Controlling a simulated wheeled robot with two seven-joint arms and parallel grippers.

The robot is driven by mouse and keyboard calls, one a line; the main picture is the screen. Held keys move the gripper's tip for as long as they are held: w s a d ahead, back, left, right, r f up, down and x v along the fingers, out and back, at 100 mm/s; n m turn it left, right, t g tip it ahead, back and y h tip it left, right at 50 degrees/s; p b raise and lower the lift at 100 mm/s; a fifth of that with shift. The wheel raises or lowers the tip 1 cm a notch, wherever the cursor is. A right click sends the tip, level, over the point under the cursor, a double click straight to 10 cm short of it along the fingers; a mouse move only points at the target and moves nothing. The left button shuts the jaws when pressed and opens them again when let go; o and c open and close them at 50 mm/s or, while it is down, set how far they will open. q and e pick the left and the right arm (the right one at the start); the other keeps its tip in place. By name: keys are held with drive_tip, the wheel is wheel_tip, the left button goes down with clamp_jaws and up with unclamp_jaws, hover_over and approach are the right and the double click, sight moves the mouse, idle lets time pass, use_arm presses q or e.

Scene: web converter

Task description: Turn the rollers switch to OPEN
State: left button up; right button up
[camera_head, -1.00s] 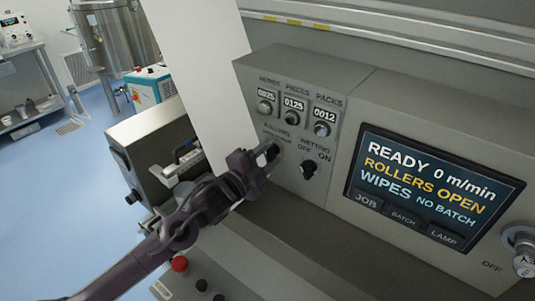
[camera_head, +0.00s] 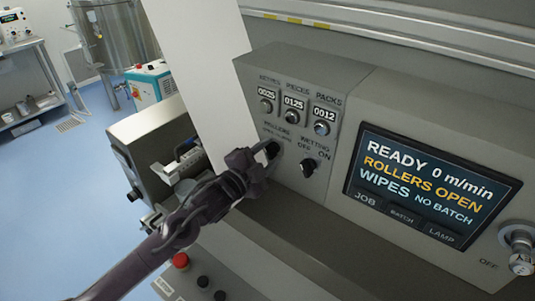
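The rollers switch (camera_head: 272,149) is a dark knob on the grey control panel (camera_head: 325,80), under the label ROLLERS. My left gripper (camera_head: 266,153) is at this knob, its fingertips over it and hiding most of it. I cannot tell whether the fingers touch or grip the knob, or which way it points. The display (camera_head: 428,187) reads READY 0 m/min, ROLLERS OPEN, WIPES NO BATCH. My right gripper is not in view.
The wetting knob (camera_head: 309,167) sits just right of the rollers switch. Three small knobs with counters stand above. A red button (camera_head: 181,260) and black buttons are below my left arm. A key switch (camera_head: 520,250) is at the far right.

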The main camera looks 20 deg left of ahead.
use_arm(q)
drive_tip(key=o, duration=0.3)
drive_tip(key=shift+r, duration=0.1)
drive_tip(key=shift+s+a, duration=0.15)
drive_tip(key=shift+s, duration=0.2)
drive_tip(key=b+v, duration=0.2)
drive_tip(key=v, duration=0.5)
drive_tip(key=shift+b, duration=0.35)
